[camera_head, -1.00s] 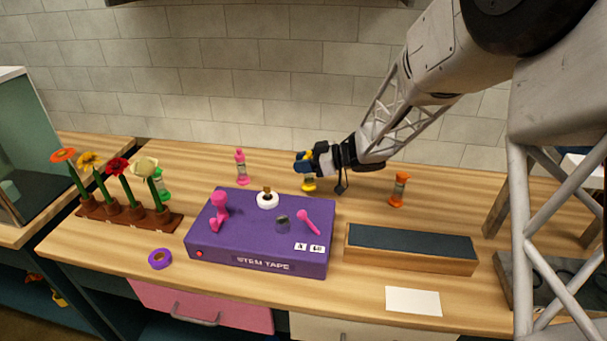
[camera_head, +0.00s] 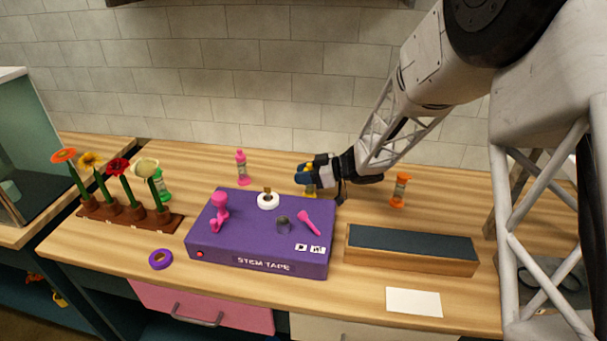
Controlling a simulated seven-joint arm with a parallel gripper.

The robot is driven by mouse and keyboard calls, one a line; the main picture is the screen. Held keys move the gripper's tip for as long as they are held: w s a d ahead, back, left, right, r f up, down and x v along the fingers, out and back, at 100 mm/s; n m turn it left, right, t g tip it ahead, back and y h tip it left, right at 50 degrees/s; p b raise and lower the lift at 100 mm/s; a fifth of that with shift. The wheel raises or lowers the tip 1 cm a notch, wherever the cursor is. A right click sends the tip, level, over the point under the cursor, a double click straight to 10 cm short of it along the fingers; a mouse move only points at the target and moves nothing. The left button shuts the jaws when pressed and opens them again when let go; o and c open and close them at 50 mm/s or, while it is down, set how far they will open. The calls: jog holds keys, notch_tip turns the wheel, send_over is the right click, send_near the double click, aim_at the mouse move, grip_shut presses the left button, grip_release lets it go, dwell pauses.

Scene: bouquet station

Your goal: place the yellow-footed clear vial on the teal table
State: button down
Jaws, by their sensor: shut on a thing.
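My gripper (camera_head: 305,178) is at the back middle of the wooden counter, behind the purple box. It is shut on the yellow-footed clear vial (camera_head: 311,194). A yellow top and a yellow foot show around the dark blue fingers; the clear middle is mostly hidden. The vial looks upright, low over the counter; I cannot tell whether its foot touches the wood. No table that is plainly teal shows. A teal-walled box (camera_head: 33,125) stands at the far left, and a wooden block with a dark slate-teal top (camera_head: 410,241) lies at the front right.
A pink vial (camera_head: 242,168), an orange vial (camera_head: 400,190) and a green vial (camera_head: 161,186) stand around. The purple stem tape box (camera_head: 255,262) is just in front of my gripper. A flower rack (camera_head: 128,214), purple tape roll (camera_head: 160,259) and white card (camera_head: 414,302) lie about.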

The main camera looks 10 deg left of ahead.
jog(key=shift+f, duration=0.1)
jog(key=c, duration=0.8)
grip_release()
jog(key=v, duration=1.2)
jog(key=shift+r, duration=0.25)
